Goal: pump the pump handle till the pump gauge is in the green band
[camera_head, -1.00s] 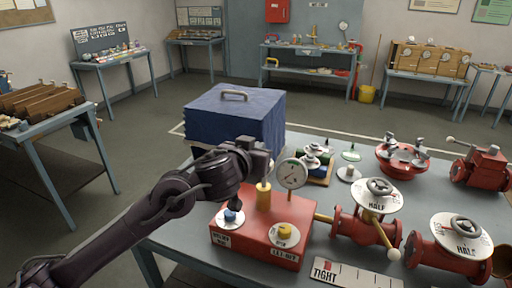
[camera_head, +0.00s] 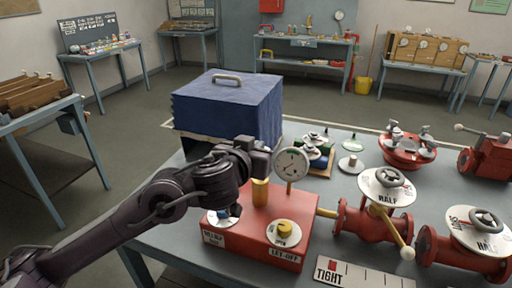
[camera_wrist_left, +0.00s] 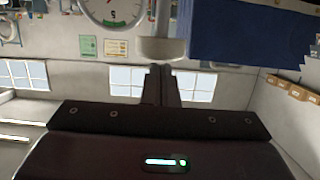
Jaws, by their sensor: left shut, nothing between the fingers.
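The pump is a red box (camera_head: 258,233) on the bench, with a yellow cylinder (camera_head: 260,193) standing on top. The white-faced pump gauge (camera_head: 291,164) stands on a post beside the cylinder; I cannot tell its needle reading against the band. My left gripper (camera_head: 263,160) is just above the cylinder, shut and empty, and hides the pump handle in the head view. In the left wrist view a pale knob-like part (camera_wrist_left: 162,48) lies right at the fingertips (camera_wrist_left: 160,70); contact is unclear. The gauge (camera_wrist_left: 112,8) is partly cut off there. My right gripper is not in view.
On the red box are a blue knob (camera_head: 226,213) and a yellow knob (camera_head: 284,228) marked LET-OFF. A blue covered box (camera_head: 227,108) stands behind. Red valves (camera_head: 364,222) with white dials stand to the right. A TIGHT scale plate (camera_head: 362,274) lies in front.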

